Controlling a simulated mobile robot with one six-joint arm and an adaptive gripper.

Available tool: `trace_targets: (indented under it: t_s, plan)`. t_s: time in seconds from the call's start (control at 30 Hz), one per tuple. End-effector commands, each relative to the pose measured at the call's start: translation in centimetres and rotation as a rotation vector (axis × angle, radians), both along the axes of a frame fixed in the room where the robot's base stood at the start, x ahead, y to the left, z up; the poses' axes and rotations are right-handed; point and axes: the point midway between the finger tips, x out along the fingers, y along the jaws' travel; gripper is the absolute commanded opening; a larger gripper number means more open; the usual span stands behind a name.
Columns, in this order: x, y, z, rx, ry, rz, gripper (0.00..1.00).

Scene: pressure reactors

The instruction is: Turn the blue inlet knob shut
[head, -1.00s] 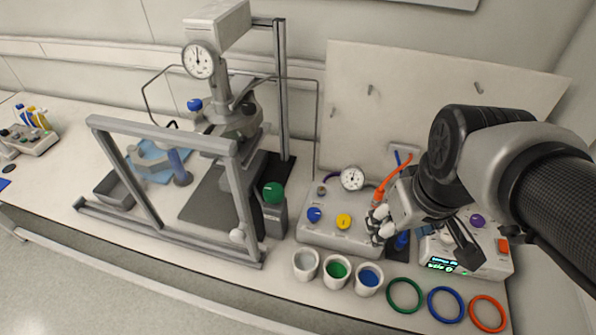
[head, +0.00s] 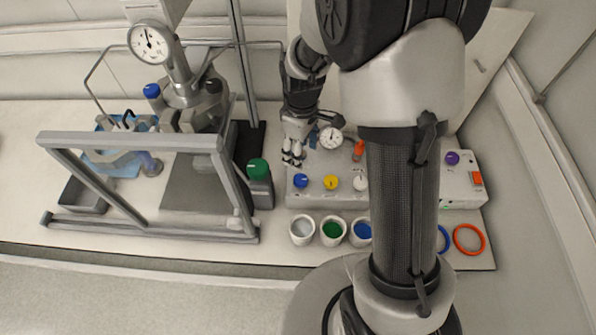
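A blue knob (head: 300,181) sits at the left end of the white control box, left of a yellow knob (head: 331,183) and a white knob (head: 360,183). Another blue knob (head: 153,91) is on the reactor at the left. No readable label shows which is the inlet. My gripper (head: 292,162) points down just above and behind the blue knob on the box, apart from it in the picture. Its two pale fingertips look slightly parted, with nothing seen between them. How far any knob is turned cannot be read.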

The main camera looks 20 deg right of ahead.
Motion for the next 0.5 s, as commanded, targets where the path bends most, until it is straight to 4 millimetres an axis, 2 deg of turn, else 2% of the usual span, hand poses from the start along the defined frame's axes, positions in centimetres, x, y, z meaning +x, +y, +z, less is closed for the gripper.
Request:
trace_targets:
  t_s: [0.03,0.1,0.5]
  plan:
    - [-0.1,0.0,-1.5,0.000,0.006,0.000,0.56]
    - [-0.1,0.0,-3.0,0.000,0.004,-0.001,0.56]
    - [-0.1,0.0,-11.1,0.000,0.003,-0.001,0.56]
